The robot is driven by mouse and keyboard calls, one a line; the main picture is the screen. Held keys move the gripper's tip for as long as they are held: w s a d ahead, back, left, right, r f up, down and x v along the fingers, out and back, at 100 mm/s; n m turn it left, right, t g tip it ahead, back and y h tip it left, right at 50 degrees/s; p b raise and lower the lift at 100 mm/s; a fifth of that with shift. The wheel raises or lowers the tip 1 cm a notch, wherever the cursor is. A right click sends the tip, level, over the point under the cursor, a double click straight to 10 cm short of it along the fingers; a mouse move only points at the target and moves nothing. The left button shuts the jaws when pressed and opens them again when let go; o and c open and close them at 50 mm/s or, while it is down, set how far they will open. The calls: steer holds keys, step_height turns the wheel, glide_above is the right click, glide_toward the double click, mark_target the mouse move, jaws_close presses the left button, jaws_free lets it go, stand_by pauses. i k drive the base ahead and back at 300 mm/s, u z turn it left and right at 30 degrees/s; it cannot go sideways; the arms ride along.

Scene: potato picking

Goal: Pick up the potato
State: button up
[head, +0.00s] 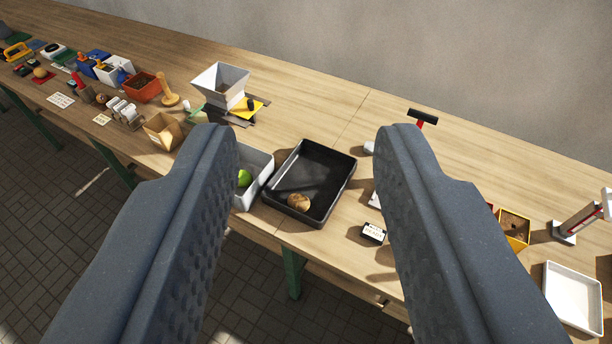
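A brown potato (299,202) lies in the near left part of a black tray (343,180) on the wooden workbench. My gripper (304,135) is open, its two grey fingers wide apart in the foreground. The tray and potato show in the gap between the fingers, farther off, and nothing is held. The fingers hide parts of the bench to both sides of the tray.
A grey tray (262,171) with a green item (244,178) adjoins the black tray's left side, partly hidden. A small labelled box (373,233) stands at right. A white tray (571,298) lies far right. Several containers crowd the left; a wall stands behind.

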mark_target(298, 201)
steer(key=u, duration=0.2)
steer(key=i, duration=0.35)
steer(key=z, duration=1.95)
